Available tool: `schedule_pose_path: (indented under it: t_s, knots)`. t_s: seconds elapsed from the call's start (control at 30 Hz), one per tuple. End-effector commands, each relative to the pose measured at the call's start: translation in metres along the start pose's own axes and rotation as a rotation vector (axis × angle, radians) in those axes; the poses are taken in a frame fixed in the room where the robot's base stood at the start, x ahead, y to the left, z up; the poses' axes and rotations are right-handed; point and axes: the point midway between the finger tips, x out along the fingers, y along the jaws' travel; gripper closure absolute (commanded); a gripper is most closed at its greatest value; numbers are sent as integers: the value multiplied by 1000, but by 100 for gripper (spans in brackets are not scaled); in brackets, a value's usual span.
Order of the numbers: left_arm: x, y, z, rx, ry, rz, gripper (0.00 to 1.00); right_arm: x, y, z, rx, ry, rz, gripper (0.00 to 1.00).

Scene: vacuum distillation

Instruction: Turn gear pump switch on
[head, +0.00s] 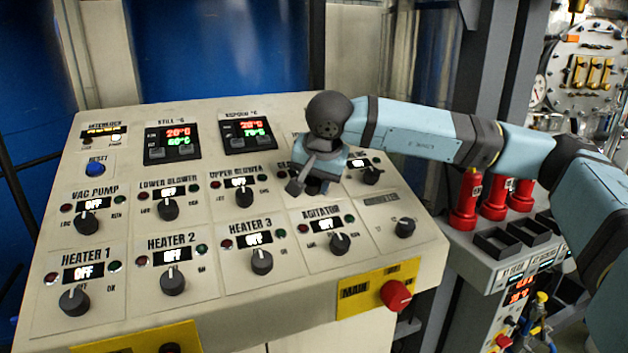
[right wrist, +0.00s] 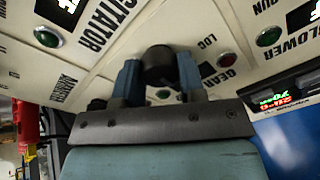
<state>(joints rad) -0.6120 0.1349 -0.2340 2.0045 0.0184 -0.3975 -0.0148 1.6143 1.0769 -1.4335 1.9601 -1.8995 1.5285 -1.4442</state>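The gear pump switch (right wrist: 160,66) is a dark round knob on the sloped cream panel (head: 372,240). In the right wrist view it sits between the two blue fingers of my right gripper (right wrist: 161,78), with a finger against each side. The "GEAR" label (right wrist: 228,58) is partly visible beside it. In the head view my right gripper (head: 318,184) is over the upper row of the panel and hides this switch and its display. I cannot read the knob's position. My left gripper is not in view.
Neighbouring knobs include the upper blower knob (head: 244,196), the agitator knob (head: 339,243) and the knob at upper right (head: 370,175). Several displays read OFF. A red main knob (head: 396,295) is on the yellow plate at the front edge. Red cylinders (head: 465,200) stand at the right.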

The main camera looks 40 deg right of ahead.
Motion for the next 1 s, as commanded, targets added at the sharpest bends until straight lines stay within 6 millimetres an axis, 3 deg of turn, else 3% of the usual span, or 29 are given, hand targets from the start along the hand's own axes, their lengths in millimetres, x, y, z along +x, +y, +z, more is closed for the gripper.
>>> schedule_pose_path:
  t_s: [0.03, 0.1, 0.47, 0.83, 1.0]
  knots:
    - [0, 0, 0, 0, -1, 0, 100, 0, 0, 0, 0, 0, 1, 77]
    - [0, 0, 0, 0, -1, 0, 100, 0, 0, 0, 0, 0, 1, 87]
    - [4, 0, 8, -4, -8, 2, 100, 2, 1, 1, 54, 2, 5, 87]
    - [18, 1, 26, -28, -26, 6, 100, 4, 1, 3, 324, 11, 22, 87]
    - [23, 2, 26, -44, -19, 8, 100, 3, 1, 2, 486, 18, 34, 87]
